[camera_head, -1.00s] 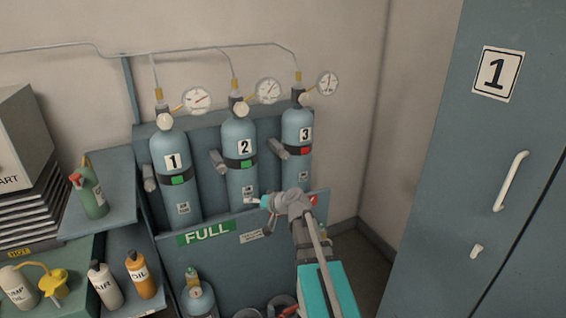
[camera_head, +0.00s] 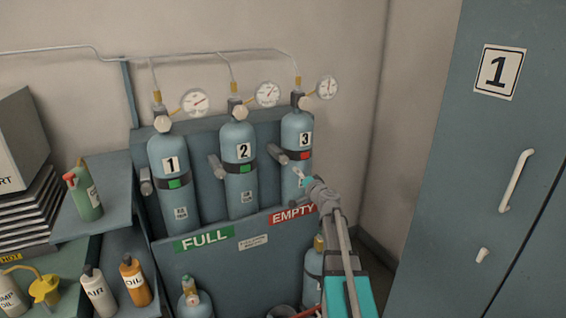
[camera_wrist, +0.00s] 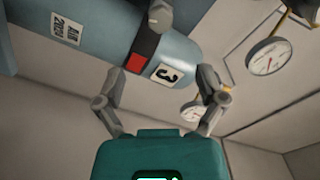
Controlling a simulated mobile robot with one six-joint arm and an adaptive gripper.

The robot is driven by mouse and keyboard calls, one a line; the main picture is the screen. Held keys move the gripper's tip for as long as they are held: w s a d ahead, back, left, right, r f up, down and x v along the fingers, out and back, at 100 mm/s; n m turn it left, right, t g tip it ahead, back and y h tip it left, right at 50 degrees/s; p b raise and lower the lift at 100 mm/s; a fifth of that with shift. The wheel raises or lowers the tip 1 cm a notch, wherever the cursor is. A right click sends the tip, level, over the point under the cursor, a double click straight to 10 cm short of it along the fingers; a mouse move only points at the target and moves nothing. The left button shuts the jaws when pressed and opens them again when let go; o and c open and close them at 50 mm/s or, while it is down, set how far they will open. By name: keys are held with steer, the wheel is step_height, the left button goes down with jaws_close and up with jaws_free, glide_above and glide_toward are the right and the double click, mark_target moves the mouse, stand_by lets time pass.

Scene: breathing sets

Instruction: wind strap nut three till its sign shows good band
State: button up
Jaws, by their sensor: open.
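Cylinder three (camera_head: 296,128) is the rightmost blue bottle on the rack. Its dark strap carries a red sign (camera_head: 305,156), which also shows in the wrist view (camera_wrist: 137,63). Strap nut three (camera_head: 278,154) is a grey round-ended knob sticking out at the strap's left. A pale grey knob (camera_wrist: 160,12) at the strap's end in the wrist view appears to be this nut, partly cut off by the frame. My gripper (camera_head: 301,174) is in front of cylinder three's lower body, below the strap. In the wrist view its fingers (camera_wrist: 160,75) are spread, with nothing held.
Cylinders one (camera_head: 175,180) and two (camera_head: 239,175) stand left, with green signs and their own strap nuts. The rack front bears FULL (camera_head: 204,238) and EMPTY (camera_head: 292,213) labels. Gauges (camera_head: 327,87) and pipes run above. A tall cabinet (camera_head: 440,200) stands right.

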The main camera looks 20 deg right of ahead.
mark_target(285, 161)
steer(key=w, duration=1.3)
steer(key=shift+w+a, duration=0.25)
steer(key=shift+w, duration=0.15)
steer(key=c, duration=1.1)
steer(key=shift+c, duration=0.2)
steer(key=shift+r+m, duration=0.1)
steer(key=shift+m, duration=1.9)
